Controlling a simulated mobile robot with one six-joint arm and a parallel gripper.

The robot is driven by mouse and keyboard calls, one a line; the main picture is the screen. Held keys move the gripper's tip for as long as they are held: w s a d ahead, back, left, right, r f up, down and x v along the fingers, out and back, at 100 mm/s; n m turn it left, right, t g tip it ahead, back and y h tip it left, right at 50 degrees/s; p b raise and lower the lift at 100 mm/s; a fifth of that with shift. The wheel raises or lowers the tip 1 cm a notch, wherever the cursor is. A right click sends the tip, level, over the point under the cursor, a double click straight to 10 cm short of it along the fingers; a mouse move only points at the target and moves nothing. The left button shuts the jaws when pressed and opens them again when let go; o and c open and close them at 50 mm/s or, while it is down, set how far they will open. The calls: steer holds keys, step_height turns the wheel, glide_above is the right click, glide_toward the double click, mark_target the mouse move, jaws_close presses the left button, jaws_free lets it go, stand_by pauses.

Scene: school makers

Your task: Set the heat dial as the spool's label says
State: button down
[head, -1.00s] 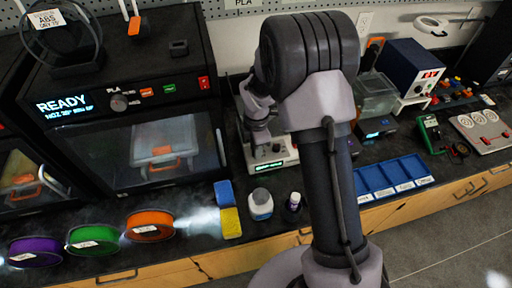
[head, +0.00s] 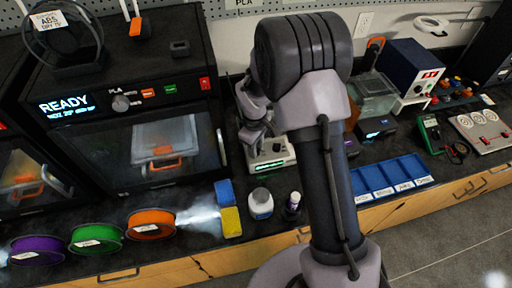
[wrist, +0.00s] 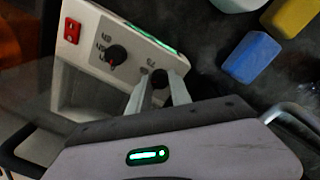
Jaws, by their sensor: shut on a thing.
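A white dryer unit (wrist: 66,88) shows in the wrist view. It also stands on the bench in the head view (head: 268,168), partly behind my arm. The dark heat dial (wrist: 160,75) sits at the right end of its panel, with "75" printed beside it. My gripper (wrist: 158,86) is shut on this dial, one finger on either side. The dial's pointer is hidden. A second dial (wrist: 116,54) with hour marks and a red switch (wrist: 72,31) are to the left. The spool's white label (head: 48,20) reads "ABS DRY" plus a figure too small to read surely.
A blue block (wrist: 251,57), a yellow block (wrist: 291,17) and a white bottle (head: 261,204) are near the dryer. Purple, green and orange spools lie along the bench front. A large black printer (head: 130,135) stands left; blue bins (head: 393,178) lie right.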

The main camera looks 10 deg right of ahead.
steer(key=m, duration=0.6)
steer(key=shift+w+b, duration=0.1)
steer(key=shift+b, duration=0.25)
steer(key=m+b, duration=0.1)
steer(key=m, duration=0.5)
steer(key=shift+g, duration=0.3)
steer(key=shift+m, duration=0.3)
steer(key=c, duration=1.2)
jaws_free()
steer(key=r+p, duration=0.2)
steer(key=r, duration=0.3)
steer(key=r+p, duration=0.2)
steer(key=r, duration=0.4)
steer(key=r+p, duration=0.1)
steer(key=r, duration=0.5)
steer(key=shift+w+a+r+p, duration=0.1)
steer(key=shift+a+r+p, duration=0.15)
steer(key=shift+a+p, duration=0.15)
